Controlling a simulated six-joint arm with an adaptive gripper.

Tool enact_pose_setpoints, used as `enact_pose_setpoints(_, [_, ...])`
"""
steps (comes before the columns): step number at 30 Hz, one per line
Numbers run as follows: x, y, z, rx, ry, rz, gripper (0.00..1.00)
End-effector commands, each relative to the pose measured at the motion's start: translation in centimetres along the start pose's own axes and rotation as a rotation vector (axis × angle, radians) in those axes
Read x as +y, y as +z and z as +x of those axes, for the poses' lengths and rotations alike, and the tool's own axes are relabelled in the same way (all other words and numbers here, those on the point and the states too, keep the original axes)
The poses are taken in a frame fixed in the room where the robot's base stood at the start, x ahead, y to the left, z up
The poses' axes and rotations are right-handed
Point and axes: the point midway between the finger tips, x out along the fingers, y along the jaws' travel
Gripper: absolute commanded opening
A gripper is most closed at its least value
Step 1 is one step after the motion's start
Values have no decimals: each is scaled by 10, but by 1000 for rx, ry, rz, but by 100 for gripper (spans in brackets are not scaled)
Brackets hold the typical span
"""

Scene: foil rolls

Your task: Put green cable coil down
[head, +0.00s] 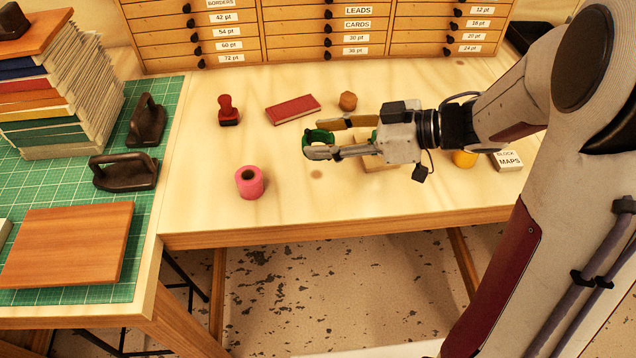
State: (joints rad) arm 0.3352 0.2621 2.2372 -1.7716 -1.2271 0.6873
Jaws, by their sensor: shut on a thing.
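My gripper reaches in from the right, lying nearly level, and is shut on the coil. The fingers hide part of the coil. I cannot tell whether the coil touches the table or hangs just above it.
A pink roll (249,182), a red stamp (228,110), a red book (293,109) and a brown knob-like object (348,101) stand around. A yellow roll (464,158), a MAPS block (507,160) and a wooden block (378,162) lie right. The table's front-middle is clear.

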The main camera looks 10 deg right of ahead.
Motion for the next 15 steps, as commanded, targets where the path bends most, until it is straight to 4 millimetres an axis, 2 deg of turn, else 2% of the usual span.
enact_pose_setpoints(15, [0,2,2,0,1,1,18])
